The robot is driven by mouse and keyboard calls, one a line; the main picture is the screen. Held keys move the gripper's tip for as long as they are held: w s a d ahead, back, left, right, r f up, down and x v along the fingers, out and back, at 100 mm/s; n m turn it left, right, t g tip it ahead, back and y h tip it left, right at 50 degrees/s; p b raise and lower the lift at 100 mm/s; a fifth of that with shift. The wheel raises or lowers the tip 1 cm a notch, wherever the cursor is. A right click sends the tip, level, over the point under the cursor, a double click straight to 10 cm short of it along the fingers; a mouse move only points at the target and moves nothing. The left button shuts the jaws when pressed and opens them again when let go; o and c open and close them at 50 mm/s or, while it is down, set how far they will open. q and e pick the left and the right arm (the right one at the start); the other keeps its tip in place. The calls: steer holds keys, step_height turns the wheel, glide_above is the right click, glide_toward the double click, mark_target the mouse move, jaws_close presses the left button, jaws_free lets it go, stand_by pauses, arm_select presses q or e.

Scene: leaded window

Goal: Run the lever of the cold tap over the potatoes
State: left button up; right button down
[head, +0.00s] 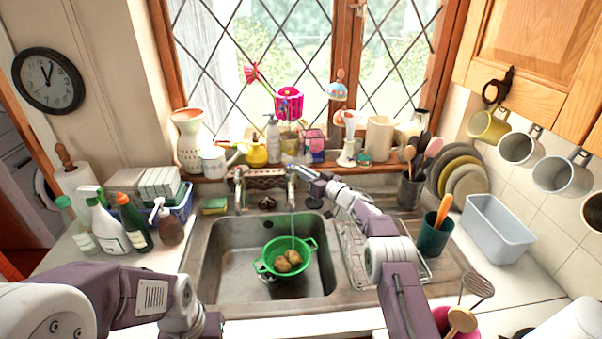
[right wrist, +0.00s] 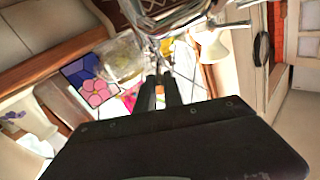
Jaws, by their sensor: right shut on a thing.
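The right-hand tap (head: 291,190) stands at the back of the steel sink (head: 212,265). My right gripper (head: 302,173) reaches over the sink and is shut on this tap's lever, which the fingers mostly hide. In the right wrist view, the fingers (right wrist: 160,90) meet just below shiny tap metal (right wrist: 165,22). A thin pale stream (head: 292,222) seems to fall from the tap into a green colander (head: 270,262) in the sink. Potatoes (head: 288,261) lie in the colander. My left arm is at the lower left; its fingers are out of view.
A second tap (head: 239,192) stands to the left. Ornaments and bottles crowd the sill behind, including a yellow pot (head: 257,154). A wire rack (head: 355,250) lies right of the basin under my right arm. Bottles (head: 135,225) stand left of the sink.

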steer(key=shift+a+f, duration=0.1)
steer(key=shift+f, duration=0.2)
steer(key=c, duration=1.6)
jaws_free()
steer(key=shift+o, duration=0.7)
steer(key=shift+w+a, duration=0.15)
steer(key=shift+w, duration=0.1)
steer(key=shift+s+d+r, duration=0.1)
steer(key=shift+s+d, duration=0.55)
steer(key=shift+s, duration=0.05)
steer(key=b+v, duration=0.7)
steer(key=b, duration=0.4)
steer(key=shift+b, duration=0.35)
